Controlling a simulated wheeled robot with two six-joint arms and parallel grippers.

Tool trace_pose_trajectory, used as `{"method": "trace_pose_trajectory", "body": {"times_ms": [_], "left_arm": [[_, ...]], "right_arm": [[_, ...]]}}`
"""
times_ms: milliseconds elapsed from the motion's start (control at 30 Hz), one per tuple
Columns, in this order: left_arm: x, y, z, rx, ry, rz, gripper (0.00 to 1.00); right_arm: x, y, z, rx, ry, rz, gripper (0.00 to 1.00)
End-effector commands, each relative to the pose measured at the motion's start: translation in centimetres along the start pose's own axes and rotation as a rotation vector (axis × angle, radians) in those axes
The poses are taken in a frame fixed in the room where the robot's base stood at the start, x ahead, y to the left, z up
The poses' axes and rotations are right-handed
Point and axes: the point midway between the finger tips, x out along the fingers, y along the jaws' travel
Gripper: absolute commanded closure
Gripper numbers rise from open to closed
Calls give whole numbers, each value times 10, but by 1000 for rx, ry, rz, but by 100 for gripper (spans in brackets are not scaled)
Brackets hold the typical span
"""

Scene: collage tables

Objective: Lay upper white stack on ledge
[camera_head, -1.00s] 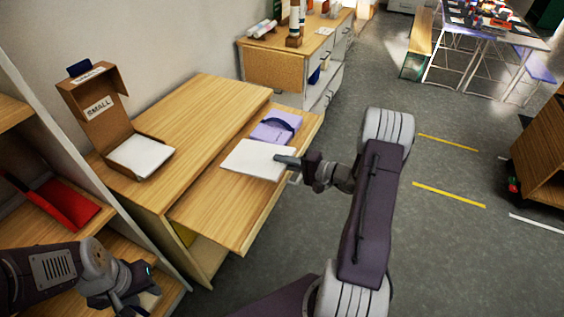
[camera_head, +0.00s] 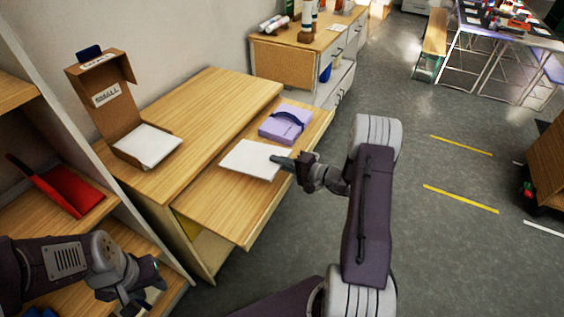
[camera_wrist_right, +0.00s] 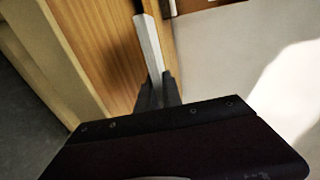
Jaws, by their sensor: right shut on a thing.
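A flat white stack (camera_head: 250,160) is over the pale wooden ledge (camera_head: 235,205). My right gripper (camera_head: 278,160) is shut on its right edge. In the right wrist view the stack (camera_wrist_right: 151,45) shows as a thin white strip between the fingers. I cannot tell whether the stack touches the ledge. Another white stack (camera_head: 148,146) lies in the open cardboard box marked SMALL (camera_head: 118,112), on the higher tabletop (camera_head: 200,115) at left. My left gripper (camera_head: 146,285) is at the lower left, away from both stacks; its jaw opening is unclear.
A lilac bundle with a dark band (camera_head: 284,124) lies on the ledge just behind the held stack. A shelf unit with a red tray (camera_head: 66,190) stands at left. A cabinet (camera_head: 285,60) with rolls stands behind. The ledge's front part is bare.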

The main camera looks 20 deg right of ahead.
Motion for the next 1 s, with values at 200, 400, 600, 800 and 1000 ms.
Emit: {"method": "trace_pose_trajectory", "body": {"times_ms": [200,400,600,800,1000], "left_arm": [[17,0,2,0,0,0,64],[32,-1,3,0,0,0,64],[45,-1,5,0,0,0,64],[54,-1,6,0,0,0,64],[55,-1,6,0,0,0,64]], "right_arm": [[12,15,1,-2,0,-2,100],[21,26,1,-2,0,-1,100],[30,37,1,-1,0,-1,100],[36,43,2,-1,0,-2,100],[37,43,2,-1,0,-2,100]]}}
